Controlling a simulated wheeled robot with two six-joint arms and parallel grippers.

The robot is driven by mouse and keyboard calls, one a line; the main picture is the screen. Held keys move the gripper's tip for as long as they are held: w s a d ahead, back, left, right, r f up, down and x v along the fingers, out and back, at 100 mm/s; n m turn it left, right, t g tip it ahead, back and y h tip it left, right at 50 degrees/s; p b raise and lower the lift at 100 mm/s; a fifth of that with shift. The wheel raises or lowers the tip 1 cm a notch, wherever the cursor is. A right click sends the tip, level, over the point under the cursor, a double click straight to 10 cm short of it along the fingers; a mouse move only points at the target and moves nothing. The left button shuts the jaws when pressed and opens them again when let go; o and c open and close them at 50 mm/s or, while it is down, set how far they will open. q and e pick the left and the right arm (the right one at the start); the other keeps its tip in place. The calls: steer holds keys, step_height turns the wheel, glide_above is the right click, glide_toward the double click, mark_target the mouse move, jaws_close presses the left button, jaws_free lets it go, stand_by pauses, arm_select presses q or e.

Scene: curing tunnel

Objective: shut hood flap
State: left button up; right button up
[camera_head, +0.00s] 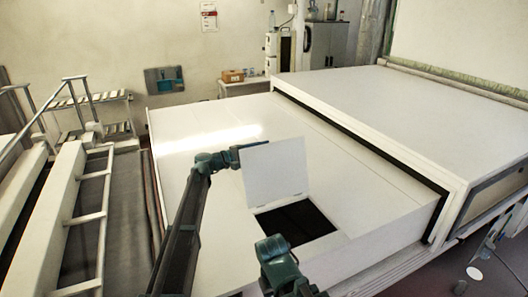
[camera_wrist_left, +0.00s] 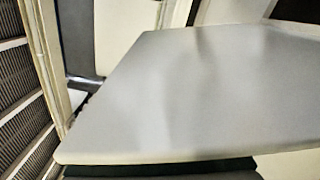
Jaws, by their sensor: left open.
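The hood flap (camera_head: 275,171) is a pale square panel. It stands raised, nearly upright, along the far edge of a dark square opening (camera_head: 296,222) in the white hood top. In the left wrist view the flap (camera_wrist_left: 190,95) fills most of the picture, very close. My left gripper (camera_head: 254,146) is open at the flap's upper left edge. Its fingertips are partly hidden there, and I cannot tell whether they touch the flap. Part of my right arm shows at the bottom middle of the head view; its gripper is out of view.
The white hood top (camera_head: 205,145) is flat and clear around the opening. A taller white tunnel section (camera_head: 400,100) with a dark-edged frame rises on the right. A railing and steps (camera_head: 95,215) stand on the left. A small cardboard box (camera_head: 232,76) sits at the back.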

arm_select(q)
steer(key=shift+w+d, duration=0.1)
steer(key=shift+d, duration=0.2)
jaws_close()
stand_by(1.3)
